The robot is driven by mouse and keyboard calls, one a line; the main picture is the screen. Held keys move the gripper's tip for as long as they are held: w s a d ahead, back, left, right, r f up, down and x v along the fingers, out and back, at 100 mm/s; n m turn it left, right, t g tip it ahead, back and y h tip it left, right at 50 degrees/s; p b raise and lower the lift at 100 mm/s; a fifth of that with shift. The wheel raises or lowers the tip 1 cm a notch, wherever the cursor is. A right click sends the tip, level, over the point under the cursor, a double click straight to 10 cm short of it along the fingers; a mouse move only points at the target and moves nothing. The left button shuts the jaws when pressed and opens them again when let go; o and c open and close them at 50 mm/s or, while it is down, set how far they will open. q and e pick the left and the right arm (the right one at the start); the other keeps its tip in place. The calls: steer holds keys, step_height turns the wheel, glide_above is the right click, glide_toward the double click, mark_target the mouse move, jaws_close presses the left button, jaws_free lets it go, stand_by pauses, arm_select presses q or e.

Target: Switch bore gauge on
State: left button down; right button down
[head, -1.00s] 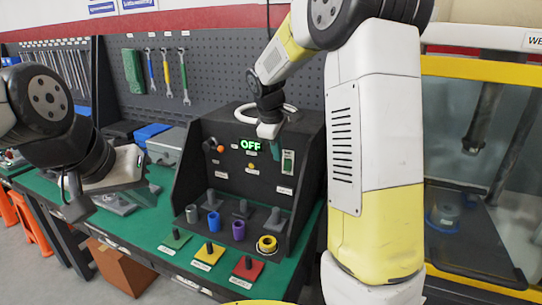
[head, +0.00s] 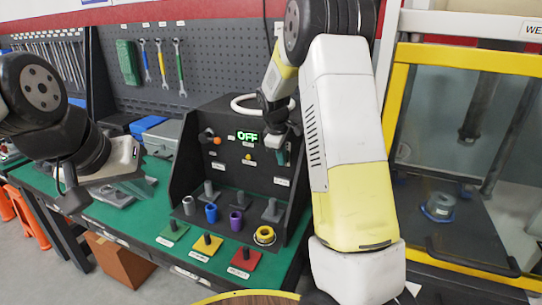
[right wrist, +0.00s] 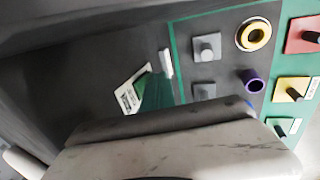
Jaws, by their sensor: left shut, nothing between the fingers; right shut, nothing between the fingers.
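The bore gauge is a black console (head: 225,163) on the green bench, and its green display (head: 247,136) reads OFF. My right gripper (head: 283,155) is shut and empty in front of the panel, just right of and below the display. It covers most of the switch area there. In the right wrist view its teal fingertip (right wrist: 157,92) is close to the panel beside a white marked plate (right wrist: 128,94); I cannot tell whether they touch. My left gripper (head: 140,186) is shut and empty, left of the console above the bench.
Grey, blue and purple (head: 236,219) cylinders and a yellow ring (head: 264,235) stand on the console's lower ledge. Green, yellow (head: 206,247) and red (head: 243,262) pegged plates lie in front. A yellow-framed machine (head: 392,95) stands at right. A pegboard with wrenches is behind.

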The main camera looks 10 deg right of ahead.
steer(key=shift+w+d+f, duration=0.1)
steer(key=shift+w+d, duration=0.05)
stand_by(0.4)
